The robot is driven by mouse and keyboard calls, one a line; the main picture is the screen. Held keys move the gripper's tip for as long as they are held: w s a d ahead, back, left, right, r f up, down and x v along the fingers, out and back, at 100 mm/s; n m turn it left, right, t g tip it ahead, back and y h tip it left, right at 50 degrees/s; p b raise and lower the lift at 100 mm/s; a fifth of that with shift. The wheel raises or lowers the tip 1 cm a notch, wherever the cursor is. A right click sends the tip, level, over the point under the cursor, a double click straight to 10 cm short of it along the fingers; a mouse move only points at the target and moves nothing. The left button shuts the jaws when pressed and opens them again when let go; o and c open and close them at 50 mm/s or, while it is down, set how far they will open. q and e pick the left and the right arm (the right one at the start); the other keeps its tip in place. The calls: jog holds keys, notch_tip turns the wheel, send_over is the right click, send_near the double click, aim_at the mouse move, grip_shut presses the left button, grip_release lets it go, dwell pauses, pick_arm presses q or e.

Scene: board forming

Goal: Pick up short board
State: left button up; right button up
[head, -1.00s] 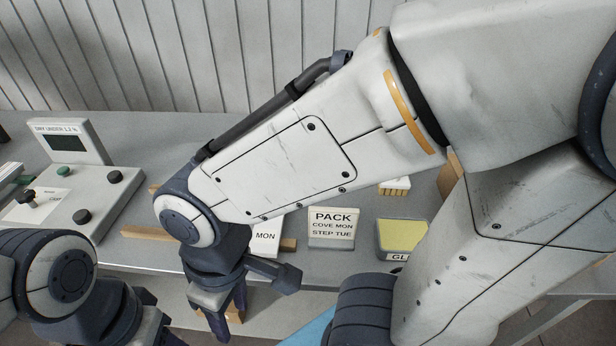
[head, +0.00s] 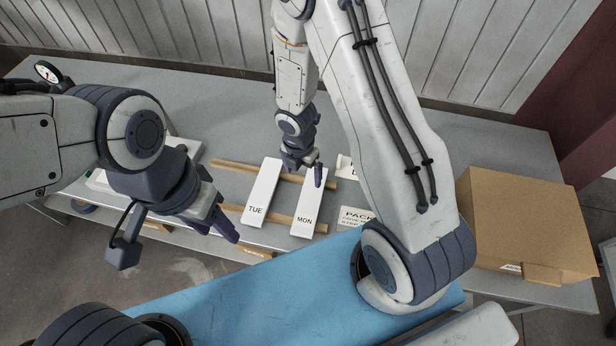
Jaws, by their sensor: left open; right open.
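Two white boards lie side by side across two wooden strips (head: 232,167) on the grey table. One is marked TUE (head: 262,190) and the other, to its right, MON (head: 308,210). I cannot tell for sure which is the short board. My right gripper (head: 304,168) is open at the far end of the MON board, with its fingers pointing down. It partly covers that end, and I cannot tell whether it touches the board. My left gripper (head: 222,222) is open and empty, to the left of the TUE board near the table's front edge.
A card marked PACK (head: 352,214) lies right of the MON board, partly hidden by my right arm. A cardboard box (head: 530,225) stands at the right. The table behind the boards is mostly clear.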

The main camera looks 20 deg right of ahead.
aim_at(310, 198)
pick_arm(q)
notch_tip(310, 198, up, 4)
jog(key=p, duration=0.2)
pick_arm(e)
jog(key=f+n+b, duration=0.1)
jog(key=f+b, duration=0.2)
jog(key=f, duration=0.1)
jog(key=d+f+n+b, duration=0.1)
jog(key=f+b, duration=0.2)
jog(key=f, duration=0.1)
jog(key=d+f+n+b, duration=0.1)
jog(key=f+b, duration=0.3)
jog(key=shift+s+f+n+y, duration=0.2)
jog(key=shift+s+n+y, duration=0.1)
jog(key=shift+s, duration=0.05)
pick_arm(q)
notch_tip(310, 198, down, 10)
pick_arm(e)
jog(key=shift+r, duration=0.1)
jog(key=c, duration=1.5)
pick_arm(q)
notch_tip(310, 198, up, 10)
jog(key=p, duration=1)
pick_arm(e)
notch_tip(310, 198, up, 10)
